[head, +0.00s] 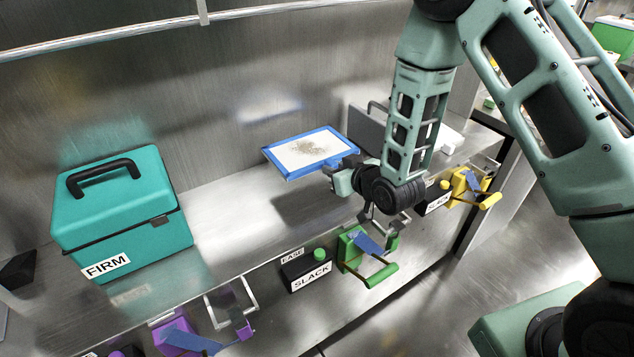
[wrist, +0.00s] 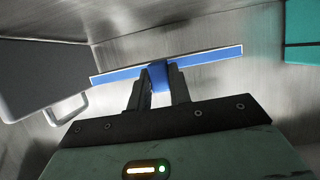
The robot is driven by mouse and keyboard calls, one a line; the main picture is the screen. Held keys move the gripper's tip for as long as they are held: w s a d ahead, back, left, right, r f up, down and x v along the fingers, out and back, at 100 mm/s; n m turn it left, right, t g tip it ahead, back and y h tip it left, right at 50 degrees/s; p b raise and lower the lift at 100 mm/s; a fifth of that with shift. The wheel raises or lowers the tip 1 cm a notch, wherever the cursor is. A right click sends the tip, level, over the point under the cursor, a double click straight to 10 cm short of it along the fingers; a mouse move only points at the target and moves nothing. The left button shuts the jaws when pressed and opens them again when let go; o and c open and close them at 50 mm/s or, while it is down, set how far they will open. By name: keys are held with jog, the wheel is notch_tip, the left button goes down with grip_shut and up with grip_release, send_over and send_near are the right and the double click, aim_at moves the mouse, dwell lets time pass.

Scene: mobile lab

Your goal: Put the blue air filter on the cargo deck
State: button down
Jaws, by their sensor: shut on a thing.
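The blue air filter (head: 270,158) is a flat blue-framed panel with a white face and a greyish speckled patch. It is held up, apart from the metal shelf (head: 235,225), on which a shadow lies below it. My gripper (head: 342,180) is shut on its near right edge. In the wrist view the filter (wrist: 215,60) shows nearly edge-on, with a blue tab between the two dark fingers of my gripper (wrist: 160,82). No surface is labelled as the cargo deck; the shelf is the broad flat surface below the filter.
A teal case (head: 120,210) marked FIRM stands left on the shelf. A grey case (head: 368,128) stands behind my wrist. Purple (head: 180,338), green (head: 352,248) and yellow (head: 468,185) latches line the front edge, with SLACK labels by the green and yellow ones. The shelf's middle is clear.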

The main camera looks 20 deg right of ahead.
aim_at(334, 203)
notch_tip(334, 203, down, 9)
jog(key=shift+r+p, duration=0.1)
jog(key=shift+p, duration=0.3)
jog(key=shift+f, duration=0.25)
jog(key=c, duration=1.3)
grip_release()
jog(key=shift+r, duration=0.1)
